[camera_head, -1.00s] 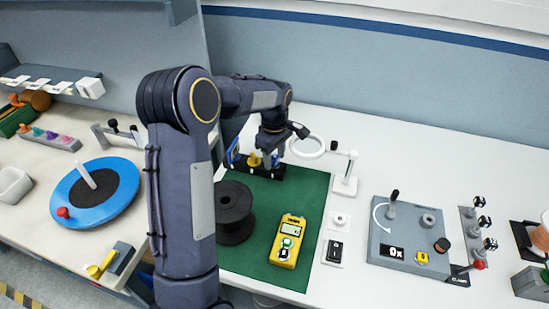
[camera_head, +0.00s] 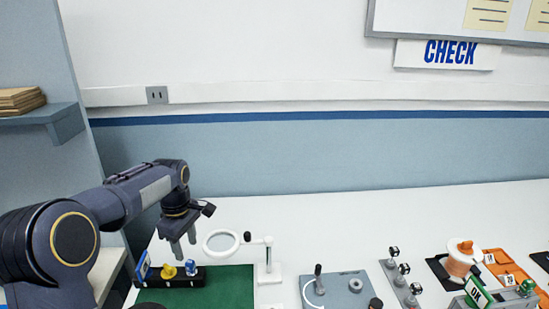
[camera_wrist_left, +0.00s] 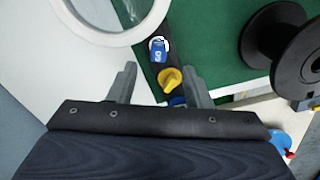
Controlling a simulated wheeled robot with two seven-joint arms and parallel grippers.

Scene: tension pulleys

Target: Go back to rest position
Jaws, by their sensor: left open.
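My left gripper (camera_head: 184,246) is open and empty. In the head view it hangs pointing down above a black rack (camera_head: 216,277) at the back of the green mat (camera_head: 222,291). The rack bears a yellow knob-like piece (camera_head: 169,271) and a blue piece (camera_head: 191,267). In the left wrist view, the open fingers (camera_wrist_left: 160,68) point toward the yellow piece (camera_wrist_left: 169,78) and the blue piece (camera_wrist_left: 158,51), with nothing held between them. A second blue part is partly hidden behind the right finger. My right gripper is out of view.
A ring magnifier (camera_head: 221,242) on a white stand (camera_head: 269,270) is close right of my left gripper. A black spool (camera_wrist_left: 290,45) is on the mat.

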